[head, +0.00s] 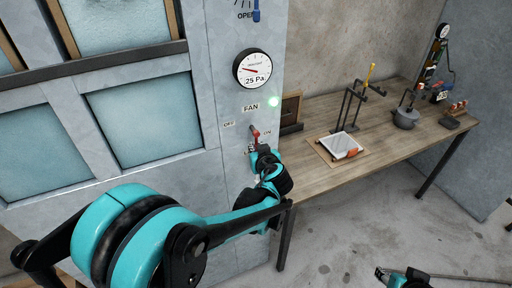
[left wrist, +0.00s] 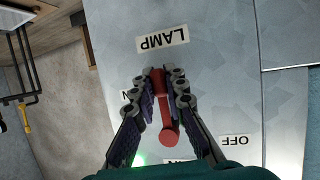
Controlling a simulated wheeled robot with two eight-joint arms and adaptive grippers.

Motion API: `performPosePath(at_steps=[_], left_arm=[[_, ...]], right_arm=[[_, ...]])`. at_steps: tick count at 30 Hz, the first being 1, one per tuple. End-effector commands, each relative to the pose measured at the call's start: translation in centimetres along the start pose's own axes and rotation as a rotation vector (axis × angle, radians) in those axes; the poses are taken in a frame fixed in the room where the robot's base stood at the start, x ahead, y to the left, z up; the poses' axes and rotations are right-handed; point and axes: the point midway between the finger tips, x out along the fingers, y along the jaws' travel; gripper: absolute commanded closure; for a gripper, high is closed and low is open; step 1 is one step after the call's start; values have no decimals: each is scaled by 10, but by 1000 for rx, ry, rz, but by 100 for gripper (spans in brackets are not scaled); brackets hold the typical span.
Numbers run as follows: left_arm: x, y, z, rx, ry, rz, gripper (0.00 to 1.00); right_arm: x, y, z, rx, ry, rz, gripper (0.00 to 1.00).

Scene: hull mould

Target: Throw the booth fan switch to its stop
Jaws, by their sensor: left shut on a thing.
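The fan switch (head: 254,132) is a red lever on the grey booth panel, below the FAN label and between OFF at left and ON at right. In the head view my left gripper (head: 254,149) partly hides the lever's lower part. A teal part of my right arm (head: 408,279) shows at the bottom edge; its fingers are unclear.
A LAMP label (left wrist: 162,39) sits below the switch. A wooden workbench (head: 330,184) at right holds a tray (head: 341,145), a stand and a grey pot (head: 406,117).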

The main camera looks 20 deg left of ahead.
Motion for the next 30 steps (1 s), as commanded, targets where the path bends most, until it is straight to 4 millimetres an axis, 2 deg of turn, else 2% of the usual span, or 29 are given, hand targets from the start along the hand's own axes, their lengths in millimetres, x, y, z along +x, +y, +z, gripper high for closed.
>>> performPosePath(at_steps=[1,3,4,5,13,17,30], left_arm=[[0,0,1,-3,-2,1,100],[0,0,1,-2,-2,1,75],[0,0,1,-2,-2,1,67],[0,0,1,-2,-2,1,66],[-1,0,0,0,-1,1,66],[-10,1,0,1,0,2,66],[-97,1,1,1,-1,4,66]], right_arm=[[0,0,0,0,0,0,60],[0,0,0,0,0,0,60],[0,0,0,0,0,0,60],[0,0,0,0,0,0,60],[0,0,0,0,0,0,60],[0,0,0,0,0,0,60],[0,0,0,0,0,0,60]])
